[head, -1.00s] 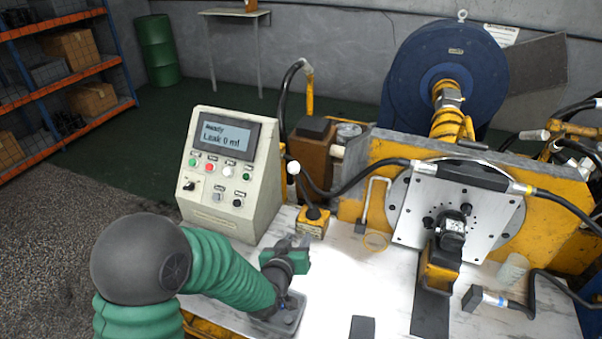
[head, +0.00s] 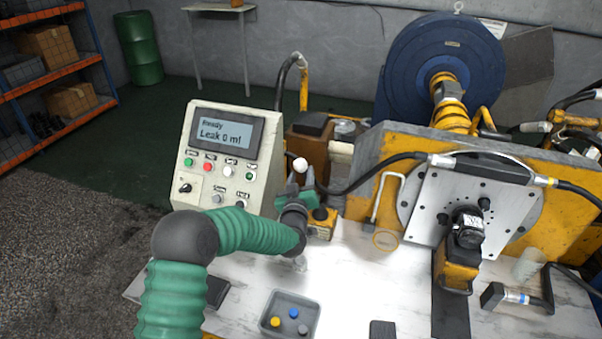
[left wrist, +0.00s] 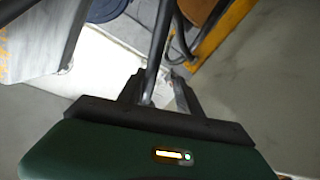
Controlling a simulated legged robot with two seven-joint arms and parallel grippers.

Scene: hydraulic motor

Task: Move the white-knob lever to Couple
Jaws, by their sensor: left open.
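The white-knob lever (head: 300,165) stands at the yellow valve block (head: 322,226), just right of the control console. Its white knob shows just above my left gripper (head: 301,184); most of its stem is hidden behind the gripper. My left gripper is open, its two fingertips pointing up and away on either side below the knob. In the left wrist view, a dark rod (left wrist: 154,65), which looks like the lever's stem, runs between the open fingers (left wrist: 156,80). I cannot tell whether either finger touches it. No Couple label is readable. My right gripper is not in view.
The control console (head: 222,150) reads "Ready, Leak 0 ml". A grey tray (head: 268,305) with small coloured parts sits at the front. The motor plate (head: 440,215) and a black hose (head: 350,182) are to the right. The white tabletop (head: 350,285) is partly clear.

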